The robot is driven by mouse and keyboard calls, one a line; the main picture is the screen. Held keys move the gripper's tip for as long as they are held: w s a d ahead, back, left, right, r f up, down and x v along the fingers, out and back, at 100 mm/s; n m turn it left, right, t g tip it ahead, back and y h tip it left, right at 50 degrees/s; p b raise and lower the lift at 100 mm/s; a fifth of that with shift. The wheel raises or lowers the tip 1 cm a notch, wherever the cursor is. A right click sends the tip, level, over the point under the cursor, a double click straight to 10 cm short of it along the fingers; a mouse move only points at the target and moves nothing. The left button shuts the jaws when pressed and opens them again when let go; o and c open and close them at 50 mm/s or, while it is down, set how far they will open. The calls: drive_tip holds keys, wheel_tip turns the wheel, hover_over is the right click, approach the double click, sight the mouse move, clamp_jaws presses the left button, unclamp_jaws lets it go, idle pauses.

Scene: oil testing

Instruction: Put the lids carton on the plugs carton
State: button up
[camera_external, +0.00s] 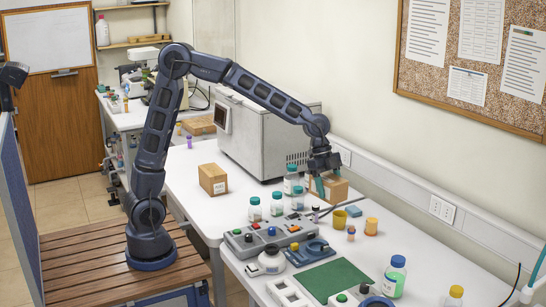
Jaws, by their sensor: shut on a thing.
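Two small brown cardboard cartons show in the external view. One carton (334,190) is at my gripper (321,183), near the wall behind the bottles; my gripper is shut on it, reaching down from above. Its underside is partly hidden by bottles, so I cannot tell whether it touches the table. The other carton (213,180) stands upright and alone on the left part of the white table, with a small white label on its front. The labels are too small to read, so I cannot tell which carton is lids and which is plugs.
Several teal-capped bottles (277,205) stand in front of the held carton. A large grey-white machine (262,140) stands behind the lone carton. A grey control panel (268,237), yellow cup (339,218) and green mat (335,279) fill the front. The table around the lone carton is clear.

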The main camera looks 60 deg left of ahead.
drive_tip(key=w+a+r+n+t, duration=0.1)
drive_tip(key=w+a+n, duration=0.1)
drive_tip(key=a, duration=0.7)
drive_tip(key=w+a+r+n, duration=0.1)
drive_tip(key=w+a+n, duration=0.15)
drive_tip(key=a, duration=0.65)
wheel_tip(320, 180, up, 5)
drive_tip(key=n+t+y, duration=0.3)
drive_tip(key=n+y, duration=0.1)
drive_tip(key=n, duration=0.8)
hover_over(217, 168)
drive_tip(key=s, duration=0.2)
drive_tip(key=f, duration=1.9)
drive_tip(key=shift+w+d, duration=0.1)
drive_tip(key=shift+d, duration=0.1)
drive_tip(key=shift+f, duration=0.15)
drive_tip(key=o, duration=1.1)
drive_tip(key=shift+c, duration=0.2)
